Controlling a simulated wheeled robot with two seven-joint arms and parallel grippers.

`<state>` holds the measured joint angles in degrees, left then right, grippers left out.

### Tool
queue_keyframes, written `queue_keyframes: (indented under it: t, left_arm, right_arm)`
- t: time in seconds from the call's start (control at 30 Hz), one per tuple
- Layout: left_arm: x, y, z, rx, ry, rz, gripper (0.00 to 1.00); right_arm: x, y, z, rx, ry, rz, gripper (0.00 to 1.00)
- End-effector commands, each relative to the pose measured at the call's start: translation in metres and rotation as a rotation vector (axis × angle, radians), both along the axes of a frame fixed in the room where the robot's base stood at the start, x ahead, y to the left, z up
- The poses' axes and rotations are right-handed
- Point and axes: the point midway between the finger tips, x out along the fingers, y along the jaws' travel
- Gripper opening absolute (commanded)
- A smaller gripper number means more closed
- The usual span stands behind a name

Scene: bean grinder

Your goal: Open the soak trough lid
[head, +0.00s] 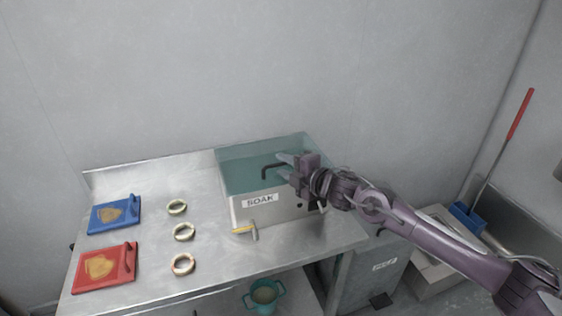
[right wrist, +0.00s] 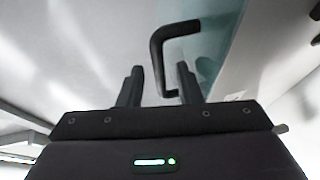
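The soak trough (head: 272,209) is a metal box labelled SOAK at the back right of the steel table. Its see-through teal lid (head: 240,170) lies over the top and looks closed. A dark bent handle (head: 266,172) stands on the lid. My right gripper (head: 284,165) is at the handle, coming from the right. In the right wrist view the handle (right wrist: 160,50) reaches between the two separated fingers (right wrist: 158,85), with gaps on both sides. The lid shows behind it (right wrist: 210,40). My left gripper is not in view.
A blue board (head: 101,222) and a red board (head: 88,281) lie at the table's left. Three rings (head: 184,232) lie between them and the trough. A yellow-handled tap (head: 245,230) sticks out from the trough's front. A teal bucket (head: 264,296) stands below.

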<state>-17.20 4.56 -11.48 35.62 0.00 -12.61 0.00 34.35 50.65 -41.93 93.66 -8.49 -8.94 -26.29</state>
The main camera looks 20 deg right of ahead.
Motion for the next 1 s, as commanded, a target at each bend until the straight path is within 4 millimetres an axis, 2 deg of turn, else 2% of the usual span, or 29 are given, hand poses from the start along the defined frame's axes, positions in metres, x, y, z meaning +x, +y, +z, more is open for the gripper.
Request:
queue_keyframes:
  t: [0.17,0.47,0.73,1.0]
  left_arm:
    - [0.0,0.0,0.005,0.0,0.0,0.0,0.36]
    - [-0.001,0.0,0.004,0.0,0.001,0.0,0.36]
    - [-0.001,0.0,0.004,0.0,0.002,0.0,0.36]
    - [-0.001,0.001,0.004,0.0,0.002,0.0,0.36]
  right_arm:
    - [0.015,0.007,-0.002,0.001,0.0,0.0,0.32]
    - [0.018,0.008,-0.004,-0.001,0.001,-0.001,0.32]
    - [0.017,0.008,-0.004,-0.001,0.001,-0.001,0.0]
    - [0.017,0.008,-0.004,0.0,0.001,-0.001,0.0]
